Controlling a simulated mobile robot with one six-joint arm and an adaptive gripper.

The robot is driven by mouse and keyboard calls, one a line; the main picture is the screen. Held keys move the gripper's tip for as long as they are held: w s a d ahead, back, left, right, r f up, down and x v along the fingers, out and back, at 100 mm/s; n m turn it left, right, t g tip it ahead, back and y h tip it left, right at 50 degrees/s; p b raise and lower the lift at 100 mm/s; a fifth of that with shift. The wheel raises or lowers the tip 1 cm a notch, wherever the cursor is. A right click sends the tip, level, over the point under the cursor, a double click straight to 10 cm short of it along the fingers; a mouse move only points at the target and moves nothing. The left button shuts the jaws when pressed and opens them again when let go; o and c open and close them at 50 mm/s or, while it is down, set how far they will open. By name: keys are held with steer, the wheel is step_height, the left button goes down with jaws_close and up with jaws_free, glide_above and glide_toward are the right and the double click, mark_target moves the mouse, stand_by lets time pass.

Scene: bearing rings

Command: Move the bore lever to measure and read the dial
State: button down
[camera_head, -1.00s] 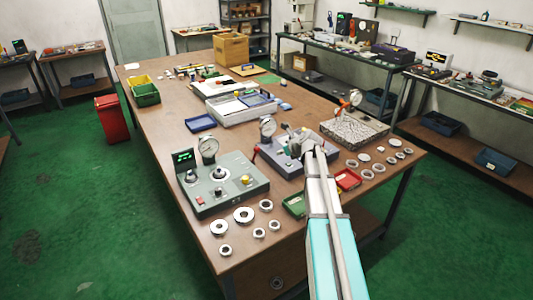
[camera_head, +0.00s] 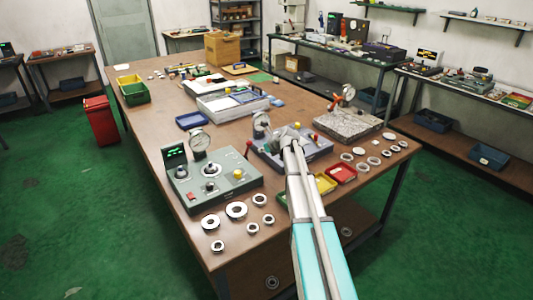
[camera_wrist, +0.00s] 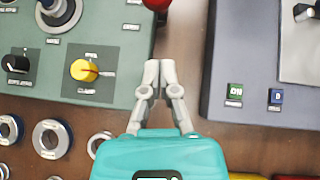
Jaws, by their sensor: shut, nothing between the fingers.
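The grey-green gauge station (camera_head: 237,187) stands at the near left of the table with its dial (camera_head: 199,139) and a green-lit display (camera_head: 175,155). The digits and needle are too small to read. A red-knobbed lever (camera_head: 248,145) stands at its far right corner; its red ball (camera_wrist: 156,4) is at the top edge of the wrist view. I cannot tell whether this is the bore lever. The yellow CLAMP knob (camera_wrist: 84,70) is left of my gripper (camera_wrist: 152,77). My gripper is shut and empty, over the gap between this station and a second grey station (camera_wrist: 221,82).
Several metal rings (camera_head: 236,210) lie in front of the left station, more (camera_head: 373,161) at the right. A red tray (camera_head: 342,174) and a yellow tray (camera_head: 324,184) sit beside my arm. A granite plate (camera_head: 347,123) with a dial stand is behind.

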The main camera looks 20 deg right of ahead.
glide_toward(247, 151)
steer(key=shift+w+a+f, duration=0.15)
steer(key=shift+w+f, duration=0.05)
steer(key=shift+w, duration=0.3)
steer(key=shift+w+a+f, duration=0.15)
steer(key=shift+w+f, duration=0.1)
steer(key=shift+w, duration=0.3)
steer(key=shift+d, duration=0.1)
